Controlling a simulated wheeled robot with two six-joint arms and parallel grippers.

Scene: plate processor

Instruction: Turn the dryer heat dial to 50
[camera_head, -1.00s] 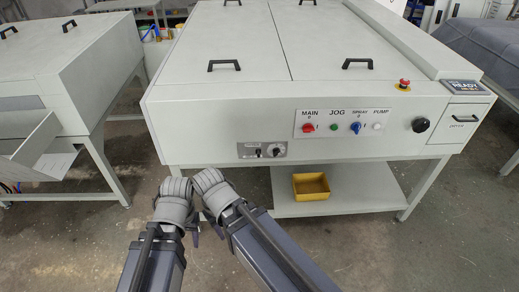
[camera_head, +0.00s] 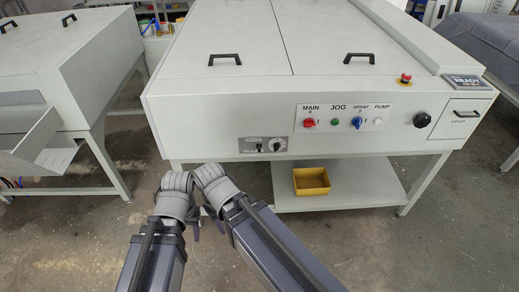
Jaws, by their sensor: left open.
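A small grey panel (camera_head: 262,146) is on the lower front face of the white machine. It carries a round dial (camera_head: 277,145) with a pale scale ring and a dark centre, and a small dark switch (camera_head: 259,147) to its left. The dial's numbers and pointer are too small to read. My left gripper (camera_head: 193,227) is open, mostly hidden behind my wrists, below and left of the panel and apart from it. My right wrist (camera_head: 211,186) is beside the left one. The right gripper's fingers cannot be made out.
A control plate (camera_head: 343,116) with a red MAIN switch, green JOG button, blue SPRAY switch and pale PUMP button is above right. A black knob (camera_head: 422,120) and red emergency button (camera_head: 405,78) are further right. A yellow bin (camera_head: 311,181) stands on the lower shelf (camera_head: 350,197).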

